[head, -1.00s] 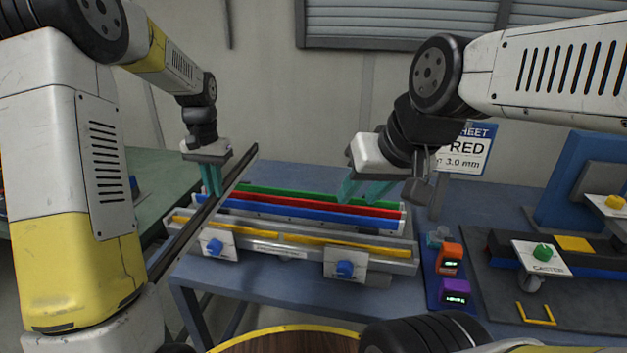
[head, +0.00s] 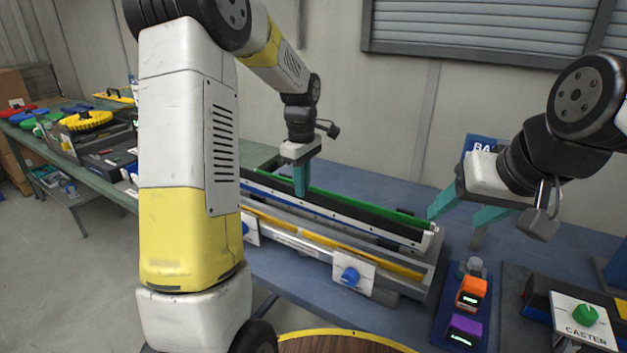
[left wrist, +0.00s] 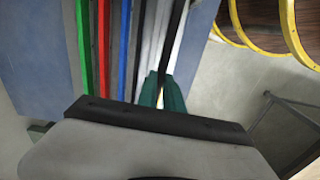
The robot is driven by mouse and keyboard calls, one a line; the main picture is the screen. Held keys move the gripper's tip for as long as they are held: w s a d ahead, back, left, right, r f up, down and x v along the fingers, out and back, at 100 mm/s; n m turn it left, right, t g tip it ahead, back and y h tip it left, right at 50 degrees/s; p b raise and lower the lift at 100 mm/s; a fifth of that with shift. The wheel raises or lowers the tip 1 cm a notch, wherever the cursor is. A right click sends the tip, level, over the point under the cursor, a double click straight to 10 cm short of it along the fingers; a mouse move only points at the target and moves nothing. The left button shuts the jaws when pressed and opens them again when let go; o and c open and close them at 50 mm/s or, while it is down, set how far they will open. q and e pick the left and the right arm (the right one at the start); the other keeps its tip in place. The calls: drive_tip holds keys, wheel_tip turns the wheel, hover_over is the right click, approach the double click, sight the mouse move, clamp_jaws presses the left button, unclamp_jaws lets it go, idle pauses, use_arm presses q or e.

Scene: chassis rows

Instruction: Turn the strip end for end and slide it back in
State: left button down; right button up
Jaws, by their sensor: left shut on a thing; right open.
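My left gripper (head: 301,180) is shut on the long dark strip (head: 350,207), which hangs level over the rack, roughly along its length. In the left wrist view the strip (left wrist: 173,45) runs between the teal fingers (left wrist: 161,92). Green (left wrist: 82,50), red (left wrist: 103,45) and blue (left wrist: 123,50) strips lie side by side in the rack, left of the held one. In the head view the green strip (head: 345,200) shows behind the dark strip, which hides the red one. My right gripper (head: 467,212) is open and empty beyond the rack's right end.
A front rail with a yellow insert (head: 380,262) and blue knobs (head: 350,276) stands before the rack. Orange (head: 472,292) and purple (head: 465,329) devices sit to the right, near a caster plate (head: 583,318). A cluttered green bench (head: 105,186) is at left.

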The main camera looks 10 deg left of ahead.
sight(302, 200)
use_arm(q)
drive_tip(key=shift+f, duration=2.35)
drive_tip(key=shift+f, duration=1.35)
drive_tip(key=shift+f, duration=0.75)
drive_tip(key=shift+f, duration=0.15)
drive_tip(key=c, duration=1.4)
unclamp_jaws()
